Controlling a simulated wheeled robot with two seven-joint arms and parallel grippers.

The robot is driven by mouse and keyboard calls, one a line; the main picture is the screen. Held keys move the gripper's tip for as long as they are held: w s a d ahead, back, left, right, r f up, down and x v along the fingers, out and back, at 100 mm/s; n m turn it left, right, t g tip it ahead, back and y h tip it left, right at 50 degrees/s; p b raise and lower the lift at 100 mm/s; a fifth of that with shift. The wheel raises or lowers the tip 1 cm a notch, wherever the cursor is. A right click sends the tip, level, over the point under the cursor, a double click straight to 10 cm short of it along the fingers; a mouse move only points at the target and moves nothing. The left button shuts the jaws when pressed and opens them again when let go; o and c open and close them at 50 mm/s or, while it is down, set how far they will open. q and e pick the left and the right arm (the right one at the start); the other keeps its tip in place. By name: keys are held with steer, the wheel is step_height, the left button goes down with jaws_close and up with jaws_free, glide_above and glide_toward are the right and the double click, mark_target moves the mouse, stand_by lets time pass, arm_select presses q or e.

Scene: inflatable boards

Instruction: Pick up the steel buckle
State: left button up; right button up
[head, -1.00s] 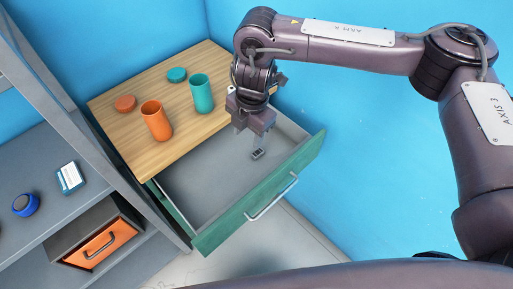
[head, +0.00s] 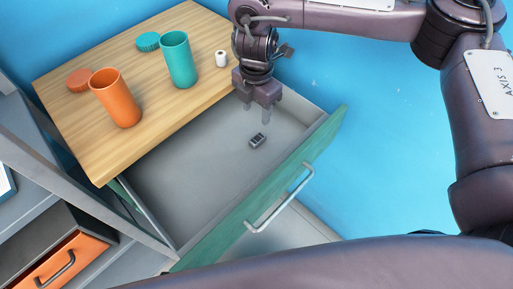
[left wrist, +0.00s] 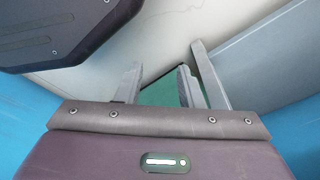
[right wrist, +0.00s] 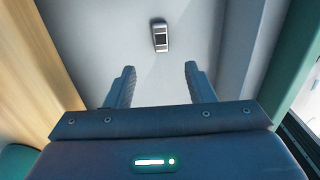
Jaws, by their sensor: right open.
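The small steel buckle (head: 258,140) lies on the grey floor of the open drawer (head: 190,185), toward its right end. In the right wrist view it (right wrist: 160,37) shows ahead of the fingertips, near the top middle. My right gripper (head: 266,114) is open above the drawer, just behind the buckle in the head view. Its fingers (right wrist: 160,72) are apart with nothing between them. My left gripper (left wrist: 158,75) shows only in its own wrist view. It is open, with nothing held, and the buckle is not in that view.
The wooden top (head: 160,105) holds an orange cup (head: 115,98), a teal cup (head: 179,60), two lids and a white spool (head: 221,59). The green drawer front (head: 255,192) with its metal handle (head: 280,205) borders the drawer.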

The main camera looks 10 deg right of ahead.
mark_target(258, 138)
step_height(258, 138, down, 4)
steer(key=shift+r+b, duration=0.2)
steer(key=shift+b, duration=0.7)
steer(key=shift+f, duration=0.3)
steer(key=f+b, duration=0.1)
steer(key=f, duration=0.2)
steer(key=f+b, duration=0.1)
steer(key=f, duration=0.3)
steer(key=shift+d, duration=0.2)
steer(key=shift+f, duration=0.15)
arm_select(q)
steer(key=w+d+r, duration=0.2)
steer(key=w+r, duration=0.1)
steer(key=w, duration=0.2)
steer(key=shift+d+r, duration=0.15)
steer(key=shift+r, duration=0.25)
arm_select(e)
steer(key=c, duration=1.1)
steer(key=shift+o, duration=0.2)
